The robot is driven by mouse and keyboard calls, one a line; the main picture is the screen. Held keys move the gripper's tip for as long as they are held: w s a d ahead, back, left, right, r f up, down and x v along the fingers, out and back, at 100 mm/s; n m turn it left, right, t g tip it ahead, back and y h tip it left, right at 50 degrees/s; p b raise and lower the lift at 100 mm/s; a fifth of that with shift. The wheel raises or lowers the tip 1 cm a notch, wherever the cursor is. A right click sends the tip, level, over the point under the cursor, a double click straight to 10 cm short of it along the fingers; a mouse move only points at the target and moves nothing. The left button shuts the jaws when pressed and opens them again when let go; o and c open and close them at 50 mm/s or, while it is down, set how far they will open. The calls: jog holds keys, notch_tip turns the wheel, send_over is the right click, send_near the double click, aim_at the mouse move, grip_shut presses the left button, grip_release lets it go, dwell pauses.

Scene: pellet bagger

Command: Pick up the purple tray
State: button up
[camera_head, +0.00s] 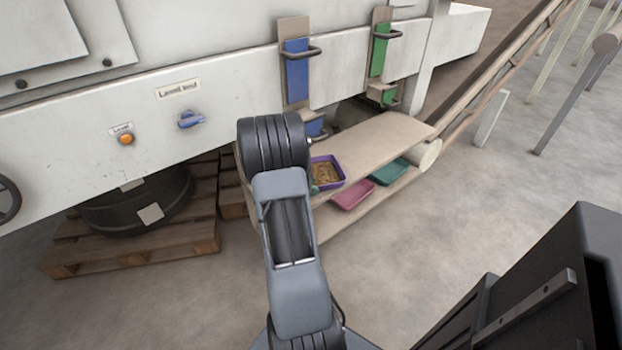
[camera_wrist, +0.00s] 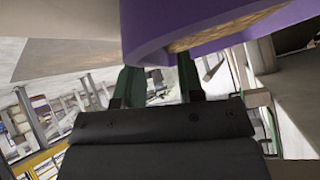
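The purple tray (camera_head: 331,185) holds tan pellets and sits at the left part of the beige shelving under the machine. My arm hides its left side in the head view. In the wrist view the tray's purple wall (camera_wrist: 225,25) fills the top right, very close, with pellets showing inside. My gripper (camera_wrist: 159,76) has two dark green fingers standing apart, with background visible between them. The fingers' upper ends reach the tray's edge. Whether they touch it I cannot tell. In the head view my gripper is mostly hidden behind my arm.
A pink tray (camera_head: 352,196) and a teal tray (camera_head: 390,172) lie on the lower shelf. A beige upper board (camera_head: 385,139) is beside the purple tray. Blue (camera_head: 297,75) and green (camera_head: 379,52) handled gates hang above. Open concrete floor lies to the right.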

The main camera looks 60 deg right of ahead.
jog(key=shift+x, duration=1)
jog(key=shift+c, duration=0.5)
grip_shut()
